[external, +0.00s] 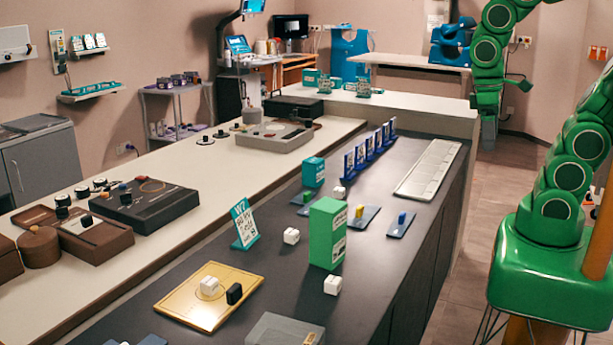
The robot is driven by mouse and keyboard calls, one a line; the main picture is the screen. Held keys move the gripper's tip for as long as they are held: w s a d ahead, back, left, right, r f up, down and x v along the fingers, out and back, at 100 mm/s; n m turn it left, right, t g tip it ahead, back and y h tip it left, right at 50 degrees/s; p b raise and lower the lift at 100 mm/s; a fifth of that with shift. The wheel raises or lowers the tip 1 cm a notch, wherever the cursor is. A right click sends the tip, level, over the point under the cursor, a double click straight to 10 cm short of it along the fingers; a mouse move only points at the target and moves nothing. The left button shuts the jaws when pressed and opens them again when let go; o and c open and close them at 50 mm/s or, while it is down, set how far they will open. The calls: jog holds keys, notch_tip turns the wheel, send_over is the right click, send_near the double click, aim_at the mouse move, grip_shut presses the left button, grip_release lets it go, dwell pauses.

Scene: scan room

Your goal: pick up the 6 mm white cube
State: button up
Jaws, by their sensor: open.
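Several white cubes show in the external view. One white cube (332,285) stands on the dark counter in front of the green box (326,234). Another white cube (291,236) stands left of that box, and one (338,192) stands behind it. A white block (209,284) sits on the yellow plate (190,308) beside a black block (234,293). I cannot tell which cube is the 6 mm one. My gripper (488,132) points down at the far right, beyond the counter's end and away from all the cubes. It is open and small in view; nothing shows in it.
A teal-and-white sign (244,223) stands left of the cubes. Blue upright holders (370,149) and a long white tray (429,169) lie farther back. A grey box (285,331) is at the front edge.

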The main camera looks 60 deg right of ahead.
jog(key=shift+s+f, duration=0.1)
jog(key=shift+s, duration=0.4)
jog(key=c, duration=0.7)
